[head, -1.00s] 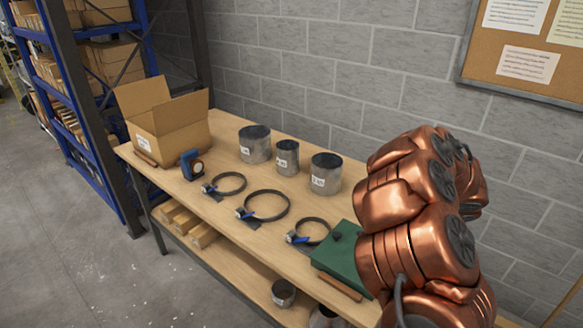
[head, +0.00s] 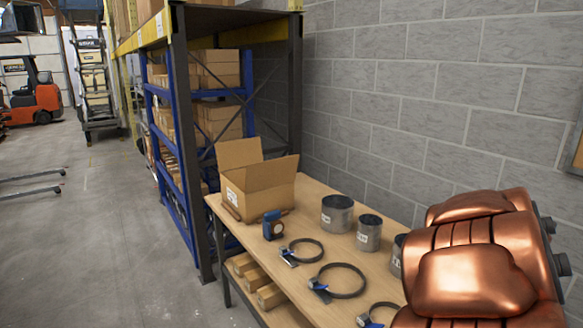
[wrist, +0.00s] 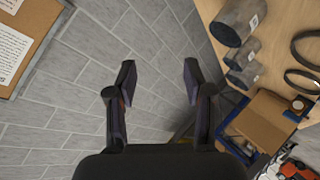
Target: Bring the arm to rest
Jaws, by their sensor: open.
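My copper-coloured arm (head: 480,260) fills the lower right of the head view, in front of the bench's near part. My gripper (wrist: 157,80) shows in the wrist view with its two dark fingers spread apart and nothing between them. Behind the fingers is the grey block wall (wrist: 100,90). The gripper itself is out of the head view. The workbench (head: 310,192) stands against the wall, and its right end is hidden by my arm.
On the bench are an open cardboard box (head: 262,195), a blue device (head: 272,226), metal duct pieces (head: 337,215) and ring clamps (head: 340,281). Blue shelving (head: 170,150) stands behind. An orange forklift (head: 38,95) is far left. The floor (head: 90,250) at left is mostly clear.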

